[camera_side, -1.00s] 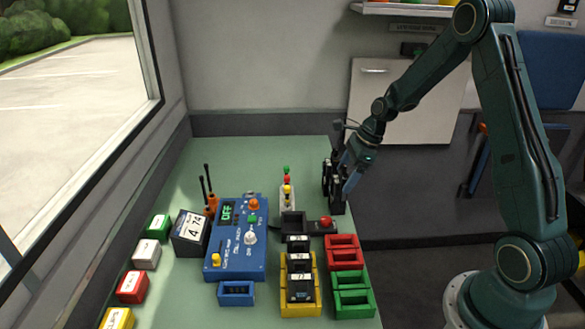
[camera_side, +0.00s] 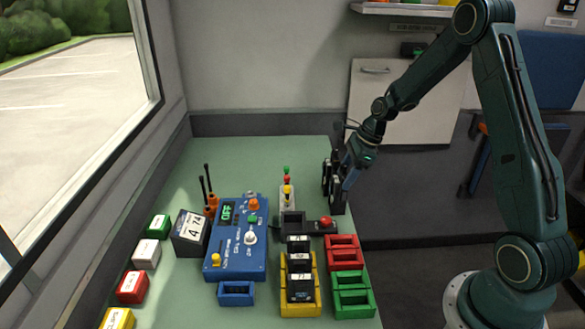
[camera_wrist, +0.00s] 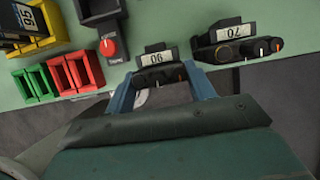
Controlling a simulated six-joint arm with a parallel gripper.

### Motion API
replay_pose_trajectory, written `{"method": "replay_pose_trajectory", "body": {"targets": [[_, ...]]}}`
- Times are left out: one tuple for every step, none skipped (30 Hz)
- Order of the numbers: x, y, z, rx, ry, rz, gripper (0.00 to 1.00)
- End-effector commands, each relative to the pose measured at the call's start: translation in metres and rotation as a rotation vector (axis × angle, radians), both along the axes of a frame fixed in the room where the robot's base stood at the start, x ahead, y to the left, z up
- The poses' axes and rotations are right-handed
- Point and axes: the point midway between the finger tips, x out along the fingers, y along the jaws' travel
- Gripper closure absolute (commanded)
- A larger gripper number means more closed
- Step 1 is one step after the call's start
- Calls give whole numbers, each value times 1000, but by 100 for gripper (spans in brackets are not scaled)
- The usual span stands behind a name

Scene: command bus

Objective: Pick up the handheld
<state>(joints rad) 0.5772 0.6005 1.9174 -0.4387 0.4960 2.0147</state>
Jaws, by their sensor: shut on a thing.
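Two black handhelds with knobs on top and white number labels are at the right edge of the green table. My gripper (camera_wrist: 163,95) is shut on the nearer handheld (camera_wrist: 160,77), with a blue finger on each side of it in the wrist view. This handheld also shows in the side view (camera_side: 338,195), upright, partly hidden by my gripper (camera_side: 347,182). I cannot tell whether its bottom touches the table. The other handheld (camera_wrist: 237,46) stands apart from it, to the right in the wrist view and behind it in the side view (camera_side: 326,176).
A red knob on a black box (camera_side: 326,222) is close to the held handheld. Red trays (camera_side: 342,254), green trays (camera_side: 353,301) and a yellow rack (camera_side: 317,301) stand nearer the camera. A blue control box (camera_side: 232,262) is left. The table's back is clear.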

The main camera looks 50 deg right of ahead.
Motion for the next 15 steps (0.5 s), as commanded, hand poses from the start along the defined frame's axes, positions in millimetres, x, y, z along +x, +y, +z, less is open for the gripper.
{"method": "replay_pose_trajectory", "body": {"targets": [[1,0,2,-1,-2,0,89],[1,0,3,0,-3,0,89],[1,0,5,-1,-4,0,89],[1,0,7,-1,-4,1,89],[1,0,9,-1,-4,1,89],[1,0,12,-2,-5,0,89],[1,-1,15,-2,-5,1,89],[1,-1,18,-3,-5,1,89],[1,-1,23,-2,-5,0,89],[1,-1,27,-3,-5,0,89],[1,-1,31,-3,-6,0,89],[1,-1,37,-3,-6,0,89],[2,-1,42,-3,-7,0,89],[2,-1,47,-4,-8,1,89],[1,-1,53,-3,-6,0,89]]}}
